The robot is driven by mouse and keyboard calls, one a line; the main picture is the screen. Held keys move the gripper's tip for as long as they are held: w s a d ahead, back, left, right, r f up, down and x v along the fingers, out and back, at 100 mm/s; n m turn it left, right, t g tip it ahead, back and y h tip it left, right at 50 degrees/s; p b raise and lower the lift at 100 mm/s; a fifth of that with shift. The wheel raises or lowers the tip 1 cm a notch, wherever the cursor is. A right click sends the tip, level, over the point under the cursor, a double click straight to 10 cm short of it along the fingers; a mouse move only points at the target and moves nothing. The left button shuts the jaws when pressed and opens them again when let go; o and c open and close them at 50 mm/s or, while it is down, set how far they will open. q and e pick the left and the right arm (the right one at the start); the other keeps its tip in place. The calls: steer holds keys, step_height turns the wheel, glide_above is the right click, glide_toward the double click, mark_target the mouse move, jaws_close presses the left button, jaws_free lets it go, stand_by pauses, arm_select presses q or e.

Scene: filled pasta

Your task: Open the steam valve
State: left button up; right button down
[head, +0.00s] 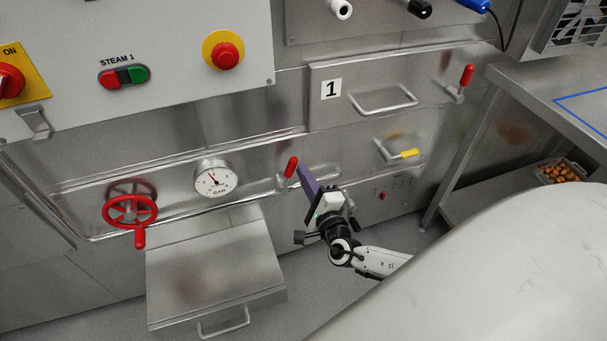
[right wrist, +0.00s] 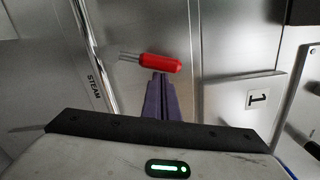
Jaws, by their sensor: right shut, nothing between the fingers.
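A lever with a red grip (head: 290,168) sticks up from the steel front in the middle of the head view. In the right wrist view its red grip (right wrist: 162,63) lies crosswise just beyond the fingertips, with a metal stem on its left. The word STEAM is on the panel near it. My right gripper (head: 301,169) has purple fingers held together with nothing between them. Its fingertips (right wrist: 159,76) are very close to the red grip; I cannot tell whether they touch it. A red handwheel (head: 130,208) is on the left. My left gripper is not in view.
A dial gauge (head: 214,178) sits beside the handwheel. A steel box (head: 215,270) with a handle juts out below. A drawer (head: 385,85) marked 1, a yellow-handled lever (head: 408,153) and another red lever (head: 467,75) are to the right. A steel bench (head: 545,95) stands far right.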

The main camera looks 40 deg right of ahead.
steer(key=shift+a, duration=0.1)
steer(key=s+d+f, duration=0.1)
steer(key=s, duration=1)
steer(key=shift+s+f, duration=0.25)
steer(key=shift+d, duration=0.1)
